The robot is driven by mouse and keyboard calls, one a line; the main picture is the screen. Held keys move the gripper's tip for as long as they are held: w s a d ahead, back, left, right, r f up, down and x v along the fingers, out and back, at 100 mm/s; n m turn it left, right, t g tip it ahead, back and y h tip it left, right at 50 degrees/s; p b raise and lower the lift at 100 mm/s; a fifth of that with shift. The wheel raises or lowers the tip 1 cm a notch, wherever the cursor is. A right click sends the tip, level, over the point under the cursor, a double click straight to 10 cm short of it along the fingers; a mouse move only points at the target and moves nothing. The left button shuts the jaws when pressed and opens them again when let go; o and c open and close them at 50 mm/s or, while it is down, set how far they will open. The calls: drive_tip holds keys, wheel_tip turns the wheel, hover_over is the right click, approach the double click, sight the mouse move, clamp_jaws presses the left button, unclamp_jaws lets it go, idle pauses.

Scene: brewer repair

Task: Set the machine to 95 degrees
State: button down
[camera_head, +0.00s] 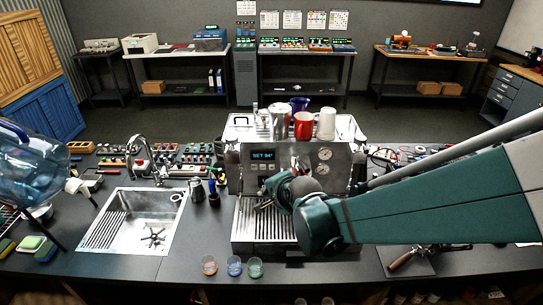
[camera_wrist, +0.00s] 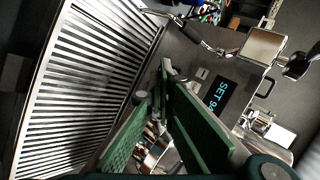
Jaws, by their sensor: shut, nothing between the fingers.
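The espresso machine (camera_head: 240,183) stands on the counter at the middle of the head view. Its small dark display (camera_head: 263,155) has light blue text that reads like "SET 94". The display (camera_wrist: 220,94) also shows in the wrist view, turned on its side and cut short by my finger. Small light buttons (camera_wrist: 202,73) sit beside it on the steel front panel. My gripper (camera_head: 264,203) is in front of the machine, below the display. In the wrist view my gripper (camera_wrist: 161,78) is shut and empty, its green fingers meeting near the panel. Whether the tips touch a button is unclear.
The slatted drip tray (camera_wrist: 85,80) is close beside my fingers. Cups and a red pitcher (camera_head: 303,125) stand on top of the machine. A sink (camera_head: 135,215) is to the left. Three small glasses (camera_head: 234,266) stand at the front edge. A portafilter (camera_head: 408,256) lies to the right.

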drive_tip(key=shift+w, duration=0.2)
drive_tip(key=w, duration=0.8)
drive_tip(key=shift+w+b, duration=0.2)
drive_tip(key=shift+b, duration=0.25)
drive_tip(key=shift+w+b, duration=0.3)
drive_tip(key=shift+w, duration=0.6)
idle(2.4)
drive_tip(key=shift+s, duration=0.1)
idle(0.3)
drive_tip(key=shift+s, duration=0.8)
drive_tip(key=shift+s, duration=0.1)
drive_tip(key=shift+s, duration=2.4)
drive_tip(key=shift+d, duration=0.15)
